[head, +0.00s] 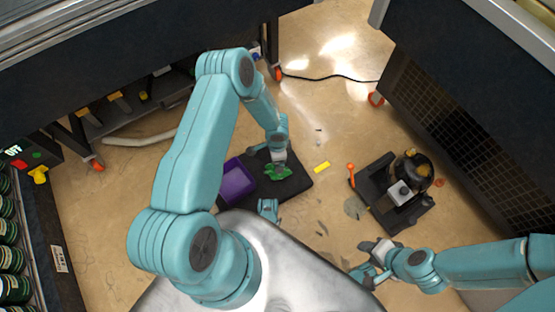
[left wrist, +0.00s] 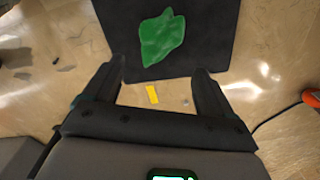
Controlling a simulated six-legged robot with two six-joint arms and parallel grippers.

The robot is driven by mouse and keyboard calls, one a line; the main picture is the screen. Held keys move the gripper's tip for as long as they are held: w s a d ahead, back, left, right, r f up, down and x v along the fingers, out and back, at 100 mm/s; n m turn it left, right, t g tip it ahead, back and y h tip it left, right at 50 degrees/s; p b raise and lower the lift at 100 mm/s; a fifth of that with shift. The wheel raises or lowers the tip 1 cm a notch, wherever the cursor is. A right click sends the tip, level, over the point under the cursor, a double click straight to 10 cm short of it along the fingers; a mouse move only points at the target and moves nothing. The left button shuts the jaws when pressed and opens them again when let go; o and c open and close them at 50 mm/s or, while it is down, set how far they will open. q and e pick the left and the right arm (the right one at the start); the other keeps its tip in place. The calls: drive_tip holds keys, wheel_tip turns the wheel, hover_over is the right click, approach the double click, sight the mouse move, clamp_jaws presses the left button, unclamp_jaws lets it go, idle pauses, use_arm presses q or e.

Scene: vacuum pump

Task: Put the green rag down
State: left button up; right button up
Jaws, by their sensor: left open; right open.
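The green rag (head: 278,172) lies spread on a black mat (head: 292,187) on the floor. In the left wrist view the rag (left wrist: 162,38) lies flat and crumpled on the dark mat (left wrist: 205,20), ahead of the fingers. My left gripper (head: 279,163) is above the rag in the head view; in the left wrist view its two fingers (left wrist: 160,80) stand wide apart with nothing between them but floor beyond and the mat's edge. My right gripper (head: 368,271) is open and empty at the lower right, away from the rag.
A purple bin (head: 237,182) stands at the mat's left. A yellow strip (head: 321,166) lies on the floor right of the mat. A black pump (head: 411,171) on a dark base (head: 380,188) stands further right, beside an orange-handled tool (head: 351,174). A cable (head: 330,77) runs behind.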

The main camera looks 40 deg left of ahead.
use_arm(q)
drive_tip(key=s+d+r+n+h, duration=0.3)
drive_tip(key=s+d+r+n, duration=0.8)
drive_tip(key=s+d+r, duration=0.2)
drive_tip(key=shift+s+d+n+t+h, duration=0.15)
drive_tip(key=shift+d+n+t+h, duration=0.15)
drive_tip(key=shift+d+t+h, duration=0.1)
drive_tip(key=shift+r, duration=0.1)
